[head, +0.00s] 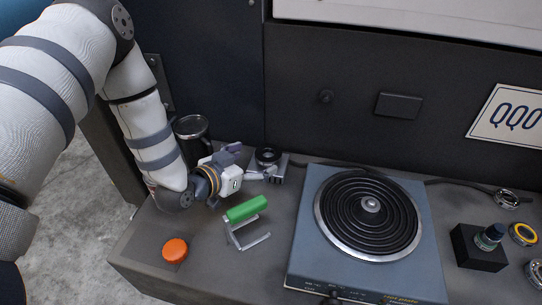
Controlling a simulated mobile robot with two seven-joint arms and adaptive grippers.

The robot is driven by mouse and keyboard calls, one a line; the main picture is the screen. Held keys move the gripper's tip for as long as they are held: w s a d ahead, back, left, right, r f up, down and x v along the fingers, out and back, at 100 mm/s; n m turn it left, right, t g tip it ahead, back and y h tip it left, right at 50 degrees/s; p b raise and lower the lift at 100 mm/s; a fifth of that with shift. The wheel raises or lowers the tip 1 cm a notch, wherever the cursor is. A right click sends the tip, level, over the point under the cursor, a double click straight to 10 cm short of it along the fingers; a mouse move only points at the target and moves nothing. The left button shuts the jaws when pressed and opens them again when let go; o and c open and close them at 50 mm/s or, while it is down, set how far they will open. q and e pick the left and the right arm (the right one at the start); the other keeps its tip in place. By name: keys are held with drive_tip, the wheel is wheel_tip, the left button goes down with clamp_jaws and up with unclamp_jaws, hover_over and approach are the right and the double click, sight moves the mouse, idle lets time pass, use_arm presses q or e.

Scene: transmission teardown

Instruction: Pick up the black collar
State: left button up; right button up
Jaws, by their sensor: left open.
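A black ring that looks like the black collar (267,155) sits on a small grey metal block towards the back of the bench, left of the hot plate. My left gripper (262,173) is just in front of it and to its left, low over the bench, with its fingers pointing right. The gripper is open and small in the view. I cannot tell whether a fingertip touches the block. Nothing shows between the fingers. My right gripper is out of view.
A blue-grey hot plate (301,237) with a black coil stands right of the collar. A green-handled metal bracket (246,209) and an orange disc (175,250) lie in front. A black cup (190,127) stands behind my arm. Rings and a black block (480,250) are far right.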

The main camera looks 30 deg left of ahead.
sight(273, 150)
use_arm(q)
drive_tip(key=x, duration=0.4)
drive_tip(key=shift+w+f+b, duration=0.3)
drive_tip(key=shift+w+b, duration=0.05)
drive_tip(key=shift+b, duration=0.05)
drive_tip(key=shift+w, duration=0.45)
drive_tip(key=c, duration=1.6)
drive_tip(key=shift+r, duration=0.1)
drive_tip(key=shift+c, duration=0.2)
drive_tip(key=shift+r, duration=0.1)
